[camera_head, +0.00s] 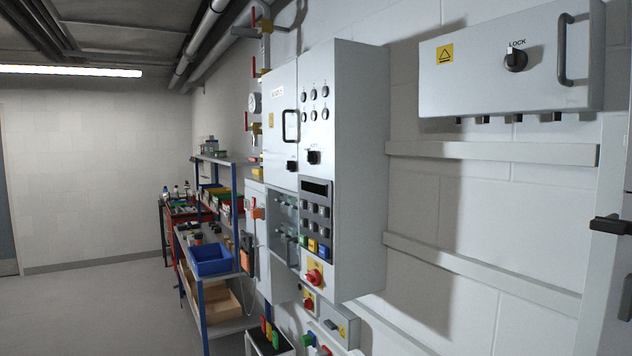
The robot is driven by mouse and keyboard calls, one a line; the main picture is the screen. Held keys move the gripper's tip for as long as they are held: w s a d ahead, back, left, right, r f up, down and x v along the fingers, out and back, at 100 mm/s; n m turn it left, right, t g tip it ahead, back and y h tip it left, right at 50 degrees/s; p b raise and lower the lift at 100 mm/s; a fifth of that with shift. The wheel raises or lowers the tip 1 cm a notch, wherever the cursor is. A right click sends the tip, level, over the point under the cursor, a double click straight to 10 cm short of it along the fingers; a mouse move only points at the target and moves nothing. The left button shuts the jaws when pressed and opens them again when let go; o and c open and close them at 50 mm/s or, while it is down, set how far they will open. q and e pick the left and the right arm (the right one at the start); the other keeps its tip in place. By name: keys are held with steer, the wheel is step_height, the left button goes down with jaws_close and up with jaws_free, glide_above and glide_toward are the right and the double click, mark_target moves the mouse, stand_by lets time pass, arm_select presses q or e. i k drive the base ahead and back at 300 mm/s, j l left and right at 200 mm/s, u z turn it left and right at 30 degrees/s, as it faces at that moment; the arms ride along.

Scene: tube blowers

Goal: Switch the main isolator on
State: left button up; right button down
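A red rotary switch on a yellow plate (315,275) sits low on the front of the tall grey control cabinet (362,170). A second red switch on yellow (308,301) is just below it, partly hidden by the cabinet. A grey box with a black LOCK knob (515,60) hangs on the wall at the upper right. A box with an orange-red handle (258,212) is left of the cabinet. No readable label shows which switch is the main isolator. Neither of my grippers is in view.
Blue-framed shelves (207,290) with a blue bin (209,259) stand along the wall beyond the cabinet. Grey rails (480,152) cross the wall at right. A dark handle (608,225) is at the right edge. The floor (90,310) at left is clear.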

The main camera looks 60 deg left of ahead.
mark_target(313, 276)
steer(key=k+j+u, duration=0.25)
steer(key=j+u, duration=0.2)
steer(key=j, duration=0.15)
steer(key=j+u, duration=0.35)
steer(key=u, duration=0.8)
steer(key=k+j, duration=0.05)
